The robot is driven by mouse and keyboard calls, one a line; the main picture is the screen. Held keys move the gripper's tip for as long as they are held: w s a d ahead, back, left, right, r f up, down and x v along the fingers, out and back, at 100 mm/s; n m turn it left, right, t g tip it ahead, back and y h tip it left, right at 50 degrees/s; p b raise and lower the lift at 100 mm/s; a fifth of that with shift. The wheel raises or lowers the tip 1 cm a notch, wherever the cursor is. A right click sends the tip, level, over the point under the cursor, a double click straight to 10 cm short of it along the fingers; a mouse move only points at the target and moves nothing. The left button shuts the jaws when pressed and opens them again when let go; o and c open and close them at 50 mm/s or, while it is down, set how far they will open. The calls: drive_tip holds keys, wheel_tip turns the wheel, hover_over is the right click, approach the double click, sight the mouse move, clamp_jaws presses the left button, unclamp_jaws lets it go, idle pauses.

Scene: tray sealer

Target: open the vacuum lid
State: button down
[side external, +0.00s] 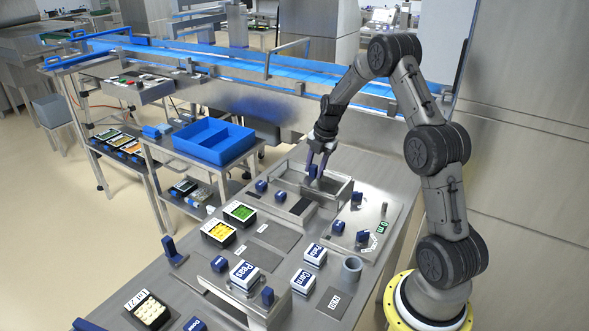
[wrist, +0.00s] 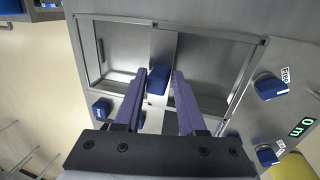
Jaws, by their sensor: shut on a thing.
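The vacuum lid (wrist: 163,50) appears in the wrist view as a grey metal frame with a central bar, and a blue handle (wrist: 158,80) stands on that bar. My gripper (wrist: 158,75) has its two purple-blue fingers on either side of the handle and is shut on it. In the side view my gripper (side external: 316,172) points down over the metal tray sealer chamber (side external: 343,196) at the back of the bench. The fingers and chamber wall partly hide the handle there, and I cannot tell from this side how far the lid is raised.
Green (side external: 239,212) and yellow (side external: 218,233) filled trays, labelled white-and-blue blocks (side external: 244,274) and a grey cup (side external: 351,268) stand nearer. A blue bin (side external: 214,141) is on a cart to the left.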

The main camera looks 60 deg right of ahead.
drive_tip(key=shift+s+f, duration=0.55)
drive_tip(key=shift+f, duration=0.2)
drive_tip(key=shift+s, duration=0.25)
drive_tip(key=c, duration=0.7)
unclamp_jaws()
drive_tip(key=shift+w+r, duration=0.15)
drive_tip(key=shift+r, duration=1.75)
drive_tip(key=shift+w+r, duration=0.15)
drive_tip(key=shift+r, duration=1.75)
drive_tip(key=shift+a, duration=0.1)
